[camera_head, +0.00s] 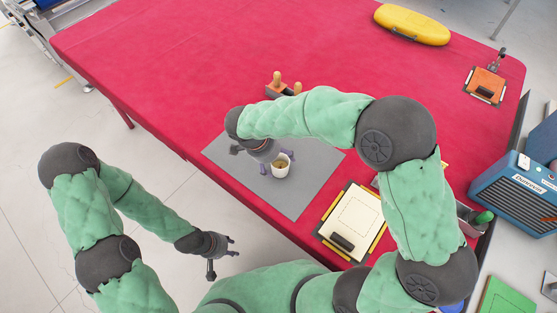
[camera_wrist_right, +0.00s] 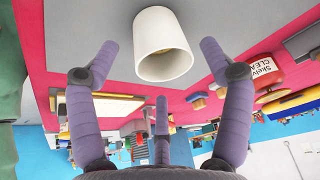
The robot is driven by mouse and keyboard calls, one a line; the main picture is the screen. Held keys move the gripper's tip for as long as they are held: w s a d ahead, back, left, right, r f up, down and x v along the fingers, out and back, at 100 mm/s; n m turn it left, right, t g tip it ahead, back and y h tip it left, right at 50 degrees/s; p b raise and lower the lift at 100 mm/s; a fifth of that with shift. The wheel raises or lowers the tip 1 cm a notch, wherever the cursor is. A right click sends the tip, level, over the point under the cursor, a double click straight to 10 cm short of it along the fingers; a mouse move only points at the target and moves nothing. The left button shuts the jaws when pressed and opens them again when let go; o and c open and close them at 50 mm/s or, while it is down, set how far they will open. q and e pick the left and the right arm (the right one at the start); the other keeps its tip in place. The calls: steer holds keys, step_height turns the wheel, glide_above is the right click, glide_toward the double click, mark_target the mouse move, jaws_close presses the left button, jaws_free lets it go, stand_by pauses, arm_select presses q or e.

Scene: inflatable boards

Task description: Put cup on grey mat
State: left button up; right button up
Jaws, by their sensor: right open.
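The white cup (camera_head: 281,168) stands upright over the grey mat (camera_head: 308,188) on the red table. In the right wrist view the cup (camera_wrist_right: 163,45) has its mouth towards the camera, with the grey mat (camera_wrist_right: 85,25) behind it. My right gripper (camera_head: 283,157) is at the cup, partly hidden by its own arm. In the right wrist view its purple fingers (camera_wrist_right: 158,58) are open on either side of the cup, with gaps visible between them and it. My left gripper (camera_head: 228,246) is open and empty, off the table's front edge.
A clipboard (camera_head: 352,222) lies right of the mat. An orange holder with wooden-handled items (camera_head: 277,87) stands behind it. The table's left part is clear.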

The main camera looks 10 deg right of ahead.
steer(key=p+v, duration=0.2)
steer(key=v, duration=0.7)
steer(key=shift+r, duration=0.35)
steer(key=shift+s+a, duration=0.1)
steer(key=shift+a, duration=0.05)
